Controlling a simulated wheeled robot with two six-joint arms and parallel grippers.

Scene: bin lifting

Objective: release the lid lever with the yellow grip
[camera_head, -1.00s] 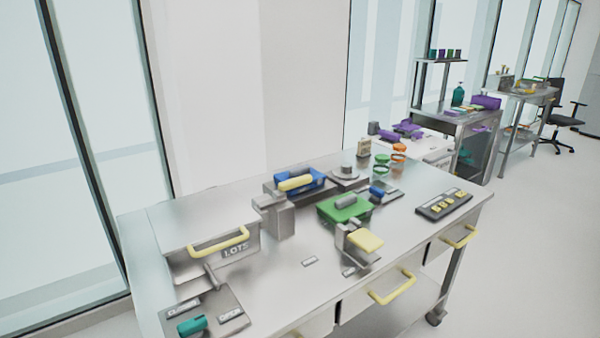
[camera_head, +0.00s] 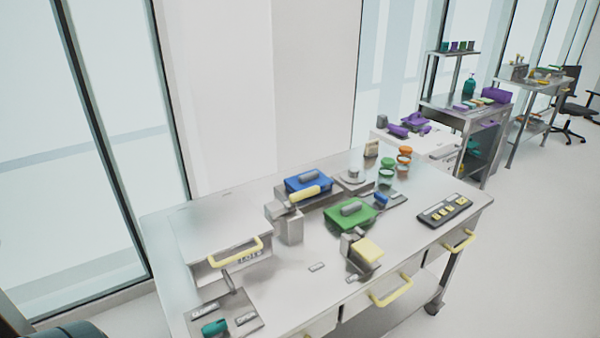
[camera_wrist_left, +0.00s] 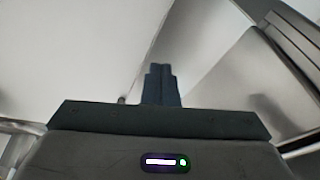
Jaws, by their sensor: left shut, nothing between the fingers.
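A lever with a yellow grip (camera_head: 304,193) sits on a grey metal post (camera_head: 288,225) on the bench, in front of a blue lidded part (camera_head: 307,183). The grip slants up to the right. Whether it is latched cannot be told. My left gripper (camera_wrist_left: 161,72) shows in the left wrist view, its dark fingers together and empty. It is not seen near the lever. My right gripper is not in view.
The metal bench (camera_head: 300,290) also holds a box with a yellow handle (camera_head: 236,252), a green lidded part (camera_head: 350,214), a yellow pad (camera_head: 367,250) and a button panel (camera_head: 445,210). Yellow-handled drawers face the front. Bare top lies between box and post.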

